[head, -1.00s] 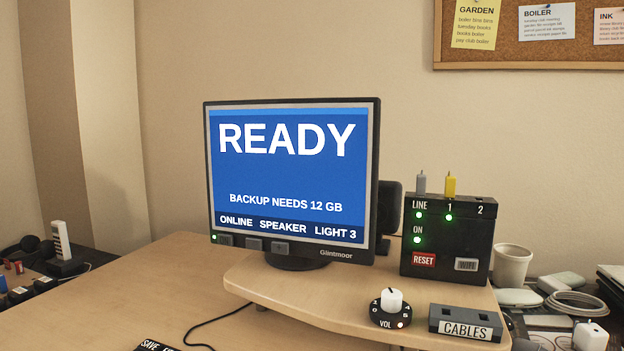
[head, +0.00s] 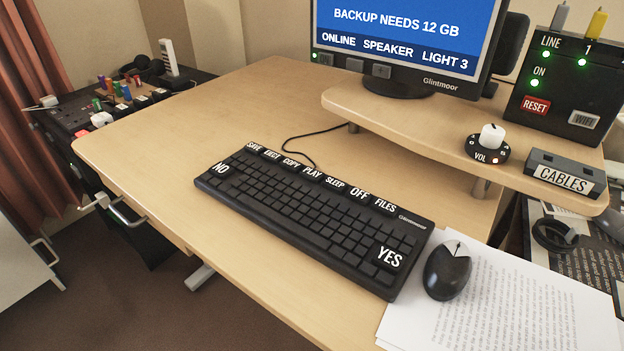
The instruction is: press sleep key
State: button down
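The black keyboard (head: 310,222) lies at a slant on the wooden desk in the head view. A row of white-labelled keys runs along its back edge: SAVE, EJECT, COPY, PLAY, SLEEP, OFF and FILES. The SLEEP key (head: 335,182) sits between PLAY (head: 312,171) and OFF (head: 359,193). Larger labels read NO (head: 221,169) at the left and YES (head: 389,257) at the right. The monitor (head: 405,38) is lit blue and reads "BACKUP NEEDS 12 GB", "ONLINE SPEAKER LIGHT 3". My gripper is not in view.
A black mouse (head: 447,270) rests on printed paper (head: 500,305) right of the keyboard. A raised shelf (head: 400,112) behind holds a VOL knob (head: 488,143), a CABLES box (head: 565,175) and a router box (head: 560,85). The desk (head: 180,145) is clear left of the keyboard.

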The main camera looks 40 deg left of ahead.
aim_at(334, 185)
jog(key=k, duration=1.6)
jog(key=z, duration=0.8)
jog(key=i, duration=1)
jog(key=u, duration=2.45)
jog(key=i, duration=0.45)
jog(key=u, duration=0.05)
